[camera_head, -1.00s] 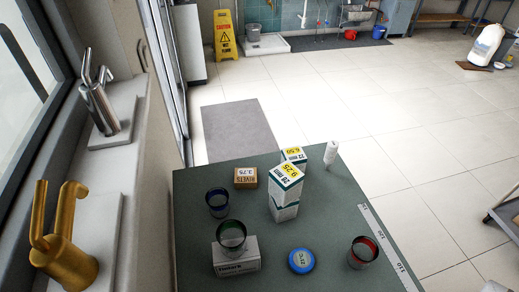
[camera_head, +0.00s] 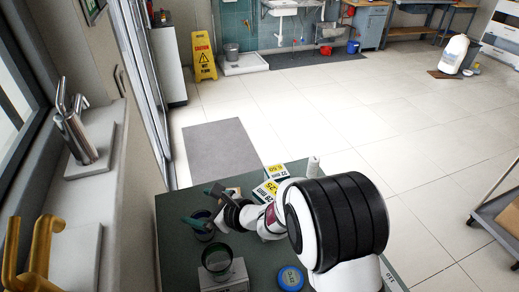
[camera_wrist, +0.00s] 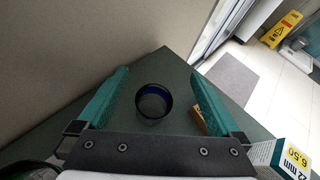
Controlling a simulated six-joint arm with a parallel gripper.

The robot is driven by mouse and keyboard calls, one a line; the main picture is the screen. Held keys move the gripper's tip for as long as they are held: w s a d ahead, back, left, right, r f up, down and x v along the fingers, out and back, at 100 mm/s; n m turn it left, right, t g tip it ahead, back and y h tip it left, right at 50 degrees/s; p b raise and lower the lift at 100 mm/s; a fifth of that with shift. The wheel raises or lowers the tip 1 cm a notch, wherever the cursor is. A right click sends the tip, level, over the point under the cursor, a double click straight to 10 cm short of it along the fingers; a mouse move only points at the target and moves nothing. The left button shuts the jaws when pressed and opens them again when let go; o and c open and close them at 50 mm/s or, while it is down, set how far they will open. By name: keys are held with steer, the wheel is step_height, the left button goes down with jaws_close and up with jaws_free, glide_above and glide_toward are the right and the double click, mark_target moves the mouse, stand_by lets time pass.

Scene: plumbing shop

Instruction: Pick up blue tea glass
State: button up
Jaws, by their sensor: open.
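The blue tea glass (camera_wrist: 153,103) stands upright on the dark green table (camera_wrist: 163,68) in the wrist view, dark with a blue tint inside. It lies between the two teal fingers of my gripper (camera_wrist: 158,95), which are spread wide and apart from it. In the head view my gripper (camera_head: 207,207) is over the left side of the table, and the blue glass (camera_head: 201,226) is partly hidden by it. I cannot tell the exact height of the fingers above the table.
A green glass (camera_head: 217,260) stands on a white box (camera_head: 229,280) nearby, beside a blue round tin (camera_head: 290,278). A small brown box (camera_wrist: 199,122) is close to the right finger.

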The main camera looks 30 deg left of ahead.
mark_target(199, 214)
steer(key=f, duration=0.1)
steer(key=a+f+m, duration=0.1)
steer(key=f, duration=0.1)
steer(key=a+f+m, duration=0.1)
steer(key=shift+w+f+t+h, duration=0.2)
steer(key=shift+f+t+h, duration=0.1)
steer(key=shift+f+t, duration=0.1)
step_height(199, 214, down, 6)
steer(key=shift+d+f, duration=0.1)
steer(key=shift+f, duration=0.05)
steer(key=x, duration=0.3)
steer(key=shift+f, duration=0.1)
steer(key=shift+w, duration=0.1)
steer(key=c, duration=1.4)
